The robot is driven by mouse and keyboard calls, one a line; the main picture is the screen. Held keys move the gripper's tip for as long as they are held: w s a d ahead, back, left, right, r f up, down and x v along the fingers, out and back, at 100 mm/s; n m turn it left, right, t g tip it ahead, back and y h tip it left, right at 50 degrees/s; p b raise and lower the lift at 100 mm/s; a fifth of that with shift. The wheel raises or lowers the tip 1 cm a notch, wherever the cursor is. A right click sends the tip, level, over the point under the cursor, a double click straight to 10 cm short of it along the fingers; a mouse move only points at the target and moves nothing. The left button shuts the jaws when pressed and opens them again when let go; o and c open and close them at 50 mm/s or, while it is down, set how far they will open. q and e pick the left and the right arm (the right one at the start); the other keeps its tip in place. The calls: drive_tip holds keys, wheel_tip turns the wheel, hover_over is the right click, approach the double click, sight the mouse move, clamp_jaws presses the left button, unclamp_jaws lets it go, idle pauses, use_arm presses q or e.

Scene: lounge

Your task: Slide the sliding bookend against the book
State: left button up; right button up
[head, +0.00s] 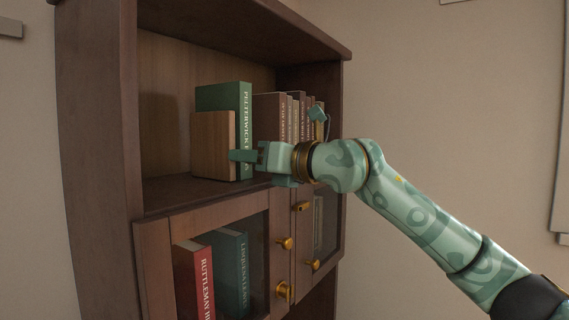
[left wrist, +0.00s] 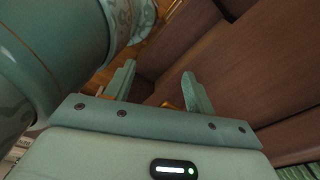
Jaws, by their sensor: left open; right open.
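The wooden sliding bookend (head: 211,146) stands upright on the open shelf of the bookcase. A tall green book (head: 236,92) stands upright just behind and to the right of it; I cannot tell whether they touch. My right gripper (head: 246,160) is open in front of the shelf, with one finger reaching left across the lower right edge of the bookend and the book's lower spine. Whether it touches either is unclear. My left gripper shows only in the left wrist view (left wrist: 158,75), open with nothing between its fingers.
Several brown books (head: 270,118) stand on the shelf right of the green book, partly behind my right arm. Below are cabinet doors with brass knobs (head: 284,243) and books behind glass, one red (head: 195,280). The shelf left of the bookend is bare.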

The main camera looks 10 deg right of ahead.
drive_tip(key=b+v, duration=0.5)
drive_tip(key=v, duration=1)
drive_tip(key=shift+d, duration=0.1)
